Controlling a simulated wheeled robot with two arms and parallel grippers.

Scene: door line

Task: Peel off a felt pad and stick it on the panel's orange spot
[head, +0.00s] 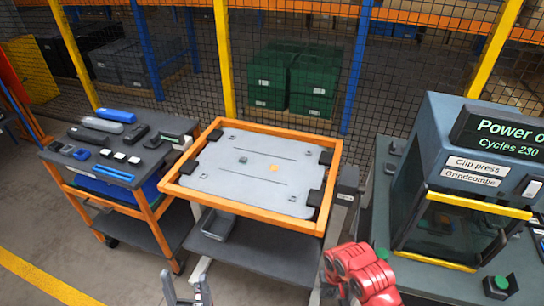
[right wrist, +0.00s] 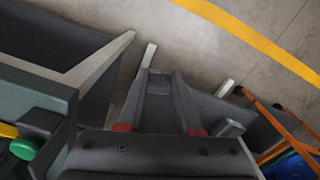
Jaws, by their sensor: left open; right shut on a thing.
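The light grey panel (head: 225,173) lies in an orange frame in the middle of the head view. Its small orange spot (head: 274,168) is in view, right of a small dark mark (head: 243,160). My left gripper (head: 187,288) is open at the bottom edge, short of the frame and apart from the panel. My right gripper (head: 341,293) is low at the bottom, beside the frame's near right corner, below its red wrist. In the right wrist view its dark fingers (right wrist: 160,85) are shut on a small dark grey thing, which I cannot identify. No felt pad can be made out clearly.
A cart (head: 150,216) at left carries dark and blue items and a blue strip (head: 114,174). A grey bin (head: 218,226) sits below the panel. The clip press (head: 465,180) stands at right. A mesh fence (head: 190,60) closes the back.

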